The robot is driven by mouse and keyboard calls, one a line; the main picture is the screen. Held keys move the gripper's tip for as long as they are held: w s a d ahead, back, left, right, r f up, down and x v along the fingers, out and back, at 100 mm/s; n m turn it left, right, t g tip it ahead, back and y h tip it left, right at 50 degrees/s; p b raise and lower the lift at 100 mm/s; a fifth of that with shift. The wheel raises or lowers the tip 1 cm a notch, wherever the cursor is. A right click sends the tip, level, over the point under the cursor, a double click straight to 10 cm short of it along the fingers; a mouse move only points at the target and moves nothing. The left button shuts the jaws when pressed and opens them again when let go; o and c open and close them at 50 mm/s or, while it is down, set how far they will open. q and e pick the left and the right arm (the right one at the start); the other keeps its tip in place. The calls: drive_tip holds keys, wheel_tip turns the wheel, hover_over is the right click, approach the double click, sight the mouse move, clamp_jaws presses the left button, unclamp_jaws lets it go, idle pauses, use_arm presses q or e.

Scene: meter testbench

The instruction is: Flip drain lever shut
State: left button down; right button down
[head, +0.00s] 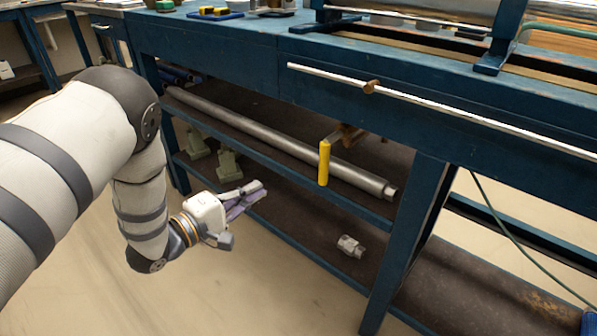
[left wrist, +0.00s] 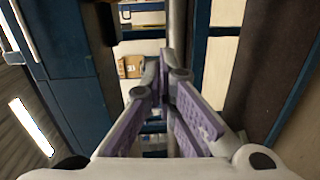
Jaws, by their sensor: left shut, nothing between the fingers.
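The drain lever (head: 324,163) is a yellow handle hanging roughly vertical in front of the bench's upper shelf. A brass-coloured fitting (head: 349,136) shows just behind its top; how they join is hard to see. My left gripper (head: 262,190) is shut and empty, at the front of the lower shelves, left of the lever and a little lower in the head view, apart from it. In the left wrist view its purple-padded fingers (left wrist: 163,88) come together at the tips. I cannot make out the lever there. My right gripper is not in view.
The blue bench (head: 230,50) has a front rail (head: 430,97) above the lever. A long metal pipe (head: 270,140) lies on the upper shelf. A bench leg (head: 405,240) stands to the right. A small metal part (head: 350,246) lies on the lower shelf. The floor in front is clear.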

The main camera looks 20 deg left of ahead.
use_arm(q)
drive_tip(key=shift+w+r+h, duration=0.4)
drive_tip(key=shift+r, duration=0.4)
drive_tip(key=w+d+b, duration=0.2)
drive_tip(key=w+d, duration=0.5)
drive_tip(key=w, duration=0.1)
drive_tip(key=shift+w+d, duration=0.3)
drive_tip(key=shift+d, duration=0.1)
